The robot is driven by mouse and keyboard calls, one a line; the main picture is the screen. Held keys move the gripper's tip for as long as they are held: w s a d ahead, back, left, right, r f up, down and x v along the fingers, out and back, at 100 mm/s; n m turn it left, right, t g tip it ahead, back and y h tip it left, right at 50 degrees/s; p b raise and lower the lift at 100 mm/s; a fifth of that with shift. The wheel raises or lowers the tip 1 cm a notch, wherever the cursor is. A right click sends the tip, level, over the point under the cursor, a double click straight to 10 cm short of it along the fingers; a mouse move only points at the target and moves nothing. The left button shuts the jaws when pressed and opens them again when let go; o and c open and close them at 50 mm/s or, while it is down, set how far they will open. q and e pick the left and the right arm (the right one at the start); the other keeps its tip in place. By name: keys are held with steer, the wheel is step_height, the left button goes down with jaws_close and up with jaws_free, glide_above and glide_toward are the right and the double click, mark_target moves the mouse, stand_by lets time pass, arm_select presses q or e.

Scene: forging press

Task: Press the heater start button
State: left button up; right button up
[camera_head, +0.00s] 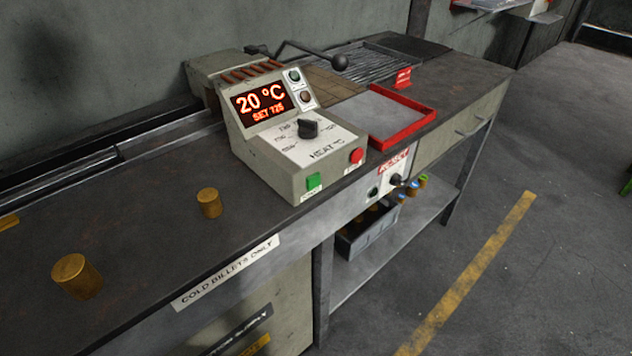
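The heater control box (290,150) stands on the bench in the head view, near the middle. Its red display (262,104) reads "20 °C" and "SET 725". A green button (314,182) is at the lower left of its front edge, with a small label under it that is too small to read surely. A red button (356,156) is at the right of the same edge. A black dial knob (308,129) sits on the sloped panel marked "HEAT °C". Neither of my grippers is in view.
Two brass-coloured billets stand on the bench at left, one nearer (77,276) and one farther (209,203). A red-rimmed tray (405,138) lies right of the box. A lever with a black ball (340,62) rises behind. The floor at right is clear.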

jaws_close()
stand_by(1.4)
